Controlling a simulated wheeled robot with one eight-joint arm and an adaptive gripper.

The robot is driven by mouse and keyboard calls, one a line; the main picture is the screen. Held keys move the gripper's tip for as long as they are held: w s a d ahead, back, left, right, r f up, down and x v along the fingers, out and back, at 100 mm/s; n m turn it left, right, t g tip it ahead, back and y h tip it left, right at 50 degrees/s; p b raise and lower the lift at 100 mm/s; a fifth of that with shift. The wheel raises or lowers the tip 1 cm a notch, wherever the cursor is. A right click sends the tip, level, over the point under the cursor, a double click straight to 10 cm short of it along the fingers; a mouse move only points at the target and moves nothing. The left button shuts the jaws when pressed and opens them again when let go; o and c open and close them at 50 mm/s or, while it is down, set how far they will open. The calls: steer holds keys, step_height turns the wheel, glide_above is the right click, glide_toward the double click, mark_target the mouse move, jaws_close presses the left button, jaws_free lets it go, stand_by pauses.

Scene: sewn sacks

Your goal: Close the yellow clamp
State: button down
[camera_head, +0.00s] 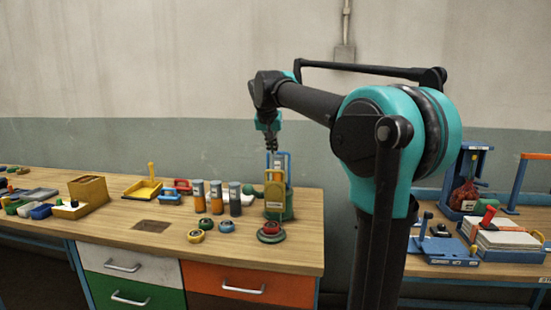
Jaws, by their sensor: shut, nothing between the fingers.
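An upright yellow piece with a loop-like top (274,195), which looks like the yellow clamp, stands near the right end of the wooden bench. It is too small for me to tell how far its parts are closed. A green block (285,212) is beside and behind it, and a blue upright frame (285,160) rises behind. My gripper (271,147) points down just above the yellow piece, shut and empty. It appears apart from the piece, though the depth is hard to judge.
Several jars (216,197) stand left of the yellow piece. A red-topped round green item (271,232) lies in front. A yellow tray (143,189) and a wooden box (88,189) are farther left. A second bench (430,268) holds blue equipment.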

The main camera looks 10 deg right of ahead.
steer(key=x, duration=0.9)
steer(key=shift+f, duration=0.2)
